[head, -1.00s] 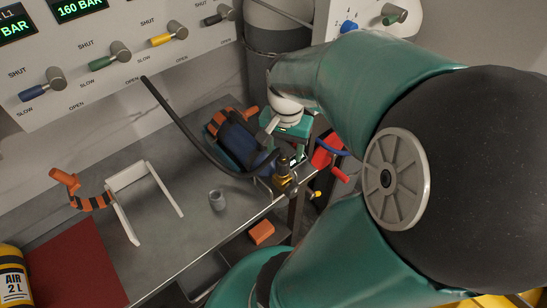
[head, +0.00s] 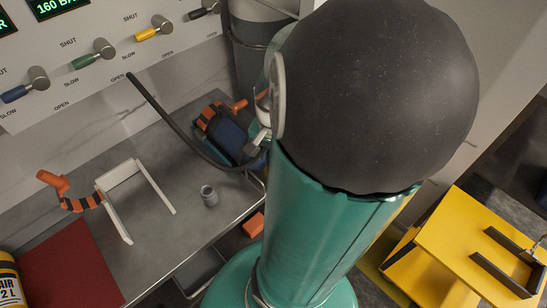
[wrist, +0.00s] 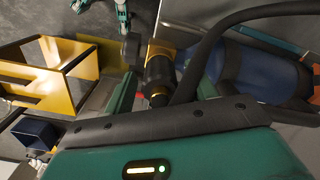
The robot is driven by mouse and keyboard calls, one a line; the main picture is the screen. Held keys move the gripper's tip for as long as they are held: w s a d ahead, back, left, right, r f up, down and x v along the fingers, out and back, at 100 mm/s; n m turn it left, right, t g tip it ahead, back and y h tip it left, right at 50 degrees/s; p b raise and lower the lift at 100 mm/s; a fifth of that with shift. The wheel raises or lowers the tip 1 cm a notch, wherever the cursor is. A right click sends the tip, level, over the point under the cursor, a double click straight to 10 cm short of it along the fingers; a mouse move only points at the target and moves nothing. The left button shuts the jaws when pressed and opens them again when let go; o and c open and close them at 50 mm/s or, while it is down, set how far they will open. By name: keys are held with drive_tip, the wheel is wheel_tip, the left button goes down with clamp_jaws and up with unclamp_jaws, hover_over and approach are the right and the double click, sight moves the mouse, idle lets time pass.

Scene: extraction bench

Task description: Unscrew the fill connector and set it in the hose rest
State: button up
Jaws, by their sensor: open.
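In the wrist view the fill connector (wrist: 158,75), black with brass-coloured rings, lies between the two fingers of my open gripper (wrist: 160,88). I cannot tell whether either finger touches it. The black hose (wrist: 195,65) curves away beside it; in the head view the hose (head: 160,108) runs from the panel toward the blue cylinder (head: 228,137). The cylinder (wrist: 250,70) also shows in the wrist view. My arm hides the connector and most of the gripper in the head view. A small grey cup (head: 209,197) stands on the bench; I cannot tell whether it is the hose rest.
A white two-railed frame (head: 122,176) and an orange-handled strap (head: 72,203) lie on the metal bench (head: 160,235). A valve panel (head: 110,30) stands behind. A yellow cylinder (head: 8,280) is at lower left, a yellow frame (head: 455,235) at right.

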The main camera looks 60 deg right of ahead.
drive_tip(key=m, duration=0.3)
drive_tip(key=shift+m, duration=0.4)
drive_tip(key=m, duration=0.3)
drive_tip(key=shift+m, duration=0.4)
drive_tip(key=m, duration=0.6)
drive_tip(key=shift+m, duration=0.3)
drive_tip(key=c, duration=1.1)
drive_tip(key=n, duration=0.6)
drive_tip(key=shift+n, duration=0.4)
drive_tip(key=n, duration=1.4)
drive_tip(key=shift+r, duration=0.1)
drive_tip(key=n, duration=0.6)
drive_tip(key=shift+n, duration=0.4)
drive_tip(key=o, duration=1.1)
